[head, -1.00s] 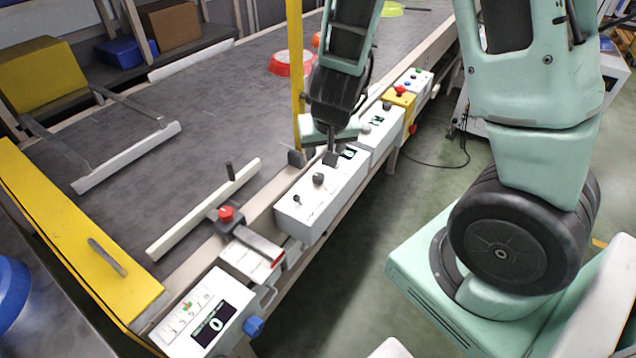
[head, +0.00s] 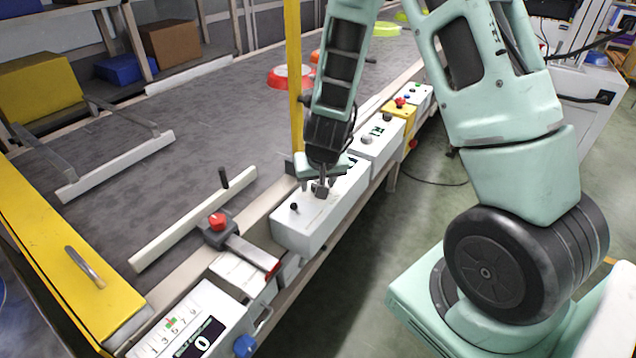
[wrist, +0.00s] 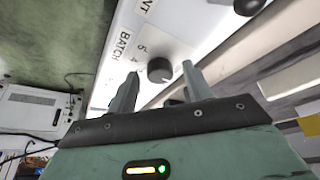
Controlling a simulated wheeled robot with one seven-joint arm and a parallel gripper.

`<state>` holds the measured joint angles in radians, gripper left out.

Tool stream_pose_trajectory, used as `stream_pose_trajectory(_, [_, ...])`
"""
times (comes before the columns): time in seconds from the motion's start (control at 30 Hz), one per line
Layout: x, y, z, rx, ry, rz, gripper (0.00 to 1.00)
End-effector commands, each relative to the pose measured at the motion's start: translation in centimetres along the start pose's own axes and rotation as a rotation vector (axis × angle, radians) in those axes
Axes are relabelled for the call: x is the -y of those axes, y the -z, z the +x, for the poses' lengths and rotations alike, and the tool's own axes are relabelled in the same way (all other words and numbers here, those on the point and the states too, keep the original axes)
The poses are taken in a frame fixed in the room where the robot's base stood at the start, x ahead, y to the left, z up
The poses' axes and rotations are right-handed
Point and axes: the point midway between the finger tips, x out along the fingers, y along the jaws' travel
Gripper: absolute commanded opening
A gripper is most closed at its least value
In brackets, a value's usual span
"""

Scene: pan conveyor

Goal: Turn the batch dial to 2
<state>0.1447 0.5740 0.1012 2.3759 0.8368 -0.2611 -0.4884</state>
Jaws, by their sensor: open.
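The batch dial is a dark round knob (wrist: 159,70) on a white panel, beside the printed word BATCH and scale numbers in the wrist view. Its exact setting is too small to tell. In the head view it sits on the white control box (head: 308,232), partly hidden by my gripper. My gripper (head: 318,186) is low over this box, with its jaws apart. In the wrist view its two fingers stand on either side of the knob, with visible gaps; I cannot tell whether they reach down around it.
A small black lever (head: 294,207) stands on the same box. A red button (head: 217,221) is on a grey bracket to the left. A display box showing 0 (head: 203,344) is at the front. A yellow post (head: 294,80) rises behind my gripper. A white box (head: 375,145) adjoins farther back.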

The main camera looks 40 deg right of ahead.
Motion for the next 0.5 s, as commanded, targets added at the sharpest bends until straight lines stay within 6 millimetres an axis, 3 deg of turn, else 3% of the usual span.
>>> stream_pose_trajectory(0.07, [0.01, 0.01, -0.02, 0.000, 0.000, 0.000, 0.50])
stream_pose_trajectory(0.2, [0.00, 0.00, -0.02, 0.000, 0.000, 0.000, 0.11])
stream_pose_trajectory(0.23, [0.01, 0.00, -0.02, 0.000, 0.000, 0.000, 0.05])
stream_pose_trajectory(0.5, [0.04, 0.02, -0.15, 0.001, -0.005, 0.012, 0.06])
